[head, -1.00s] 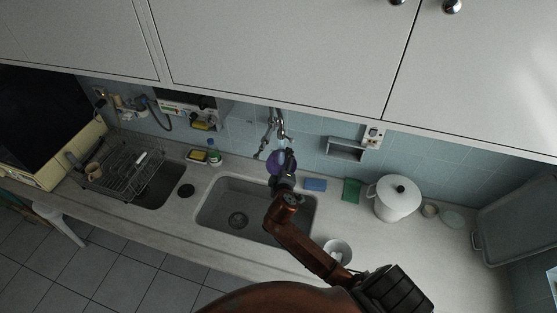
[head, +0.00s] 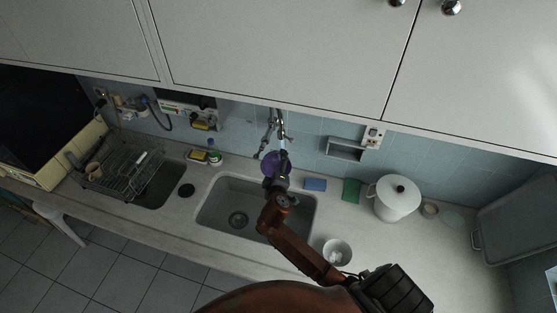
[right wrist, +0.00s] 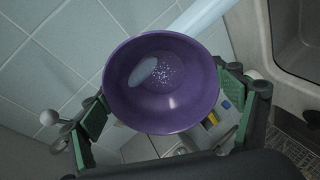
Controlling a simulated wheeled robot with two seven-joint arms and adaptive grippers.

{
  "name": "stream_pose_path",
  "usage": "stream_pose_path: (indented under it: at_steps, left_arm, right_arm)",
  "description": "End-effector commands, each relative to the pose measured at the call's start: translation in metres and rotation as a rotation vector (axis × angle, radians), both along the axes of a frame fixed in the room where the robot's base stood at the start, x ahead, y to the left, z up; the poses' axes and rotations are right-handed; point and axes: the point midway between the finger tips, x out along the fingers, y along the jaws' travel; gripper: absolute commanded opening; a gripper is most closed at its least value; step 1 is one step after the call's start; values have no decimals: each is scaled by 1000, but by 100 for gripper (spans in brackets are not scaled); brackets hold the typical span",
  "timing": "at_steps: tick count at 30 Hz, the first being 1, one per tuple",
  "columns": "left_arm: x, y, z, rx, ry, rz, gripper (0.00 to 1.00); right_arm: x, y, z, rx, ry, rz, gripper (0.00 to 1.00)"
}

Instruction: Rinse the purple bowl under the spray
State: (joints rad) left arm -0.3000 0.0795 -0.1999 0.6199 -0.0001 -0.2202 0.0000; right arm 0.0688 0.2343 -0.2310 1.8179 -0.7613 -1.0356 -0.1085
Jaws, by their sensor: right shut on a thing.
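The purple bowl (head: 268,166) is held above the back edge of the sink, below the faucet (head: 275,122). My right gripper (head: 280,176) is shut on the bowl; in the right wrist view the bowl (right wrist: 163,100) sits between its green pads, with its inside facing the camera. A pale blue stream (head: 283,145) comes down from the faucet to the bowl area. In the right wrist view the stream (right wrist: 200,12) reaches the bowl's rim. A pale oval patch and several white specks show inside the bowl. My left gripper is not in view.
The sink basin (head: 215,212) lies below the bowl. A blue sponge (head: 315,184), a green cloth (head: 351,190) and a white pot (head: 394,204) stand to the right. A white bowl (head: 338,247) is at the front. A dish rack (head: 118,175) is at left.

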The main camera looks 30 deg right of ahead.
Motion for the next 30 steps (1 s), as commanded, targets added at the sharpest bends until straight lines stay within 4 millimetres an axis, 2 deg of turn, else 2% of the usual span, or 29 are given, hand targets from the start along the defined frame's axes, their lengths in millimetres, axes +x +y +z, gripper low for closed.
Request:
stream_pose_path:
  at_steps: [21,30]
  left_arm:
    - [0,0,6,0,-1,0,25]
    - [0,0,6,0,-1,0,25]
  right_arm:
    - [-20,51,1,1,-1,1,56]
    - [-22,57,1,-1,-1,0,56]
